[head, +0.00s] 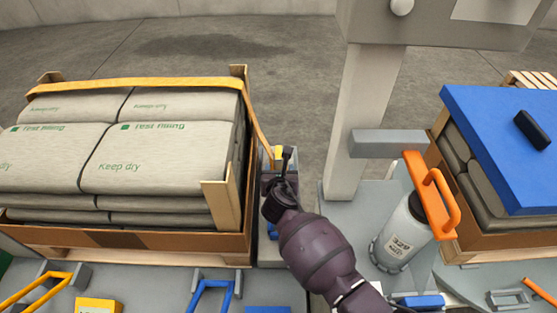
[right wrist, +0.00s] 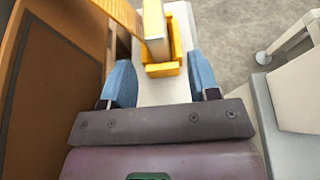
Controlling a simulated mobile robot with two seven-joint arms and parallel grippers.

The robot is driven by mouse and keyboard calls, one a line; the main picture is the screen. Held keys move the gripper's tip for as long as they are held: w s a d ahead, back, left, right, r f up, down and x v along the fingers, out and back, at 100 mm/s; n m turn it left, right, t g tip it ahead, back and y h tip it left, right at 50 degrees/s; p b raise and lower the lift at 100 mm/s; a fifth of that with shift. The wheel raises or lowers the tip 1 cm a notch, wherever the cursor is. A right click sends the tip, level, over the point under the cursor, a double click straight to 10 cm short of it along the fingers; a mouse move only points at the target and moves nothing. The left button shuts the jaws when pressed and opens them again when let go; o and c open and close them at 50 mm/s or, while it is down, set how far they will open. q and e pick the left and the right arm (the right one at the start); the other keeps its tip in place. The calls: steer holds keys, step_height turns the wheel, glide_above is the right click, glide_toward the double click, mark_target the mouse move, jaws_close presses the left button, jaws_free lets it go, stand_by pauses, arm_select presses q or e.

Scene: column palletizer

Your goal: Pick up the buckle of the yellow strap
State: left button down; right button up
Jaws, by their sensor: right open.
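The yellow strap (head: 150,83) runs over the sacks on the left pallet and slants down past the right corner post. Its yellow buckle (head: 279,153) is at the lower end, on a grey stand beside the pallet. In the right wrist view the buckle (right wrist: 161,69) has a pale upright piece in it and lies between the blue fingertips, with gaps on both sides. My right gripper (head: 284,166) is open and empty, close to the buckle. It partly hides the buckle and stand in the head view. My left gripper is not in view.
The wooden side of the left pallet (right wrist: 55,90) is close on the left of my right gripper. A grey column (head: 362,120) rises to the right.

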mark_target(278, 163)
steer(key=shift+w+f, duration=0.2)
steer(key=b+x, duration=0.2)
steer(key=x, duration=0.2)
steer(key=shift+s+a+f+b, duration=0.1)
steer(key=shift+a+f+b, duration=0.1)
steer(key=shift+b, duration=0.1)
steer(key=shift+w+r, duration=0.2)
steer(key=shift+w, duration=0.25)
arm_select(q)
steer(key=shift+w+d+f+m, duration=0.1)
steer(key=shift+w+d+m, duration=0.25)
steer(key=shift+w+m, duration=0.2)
arm_select(e)
steer(key=shift+r, duration=0.1)
steer(key=shift+c, duration=0.3)
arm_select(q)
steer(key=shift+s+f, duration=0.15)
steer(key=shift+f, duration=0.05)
arm_select(e)
jaws_close()
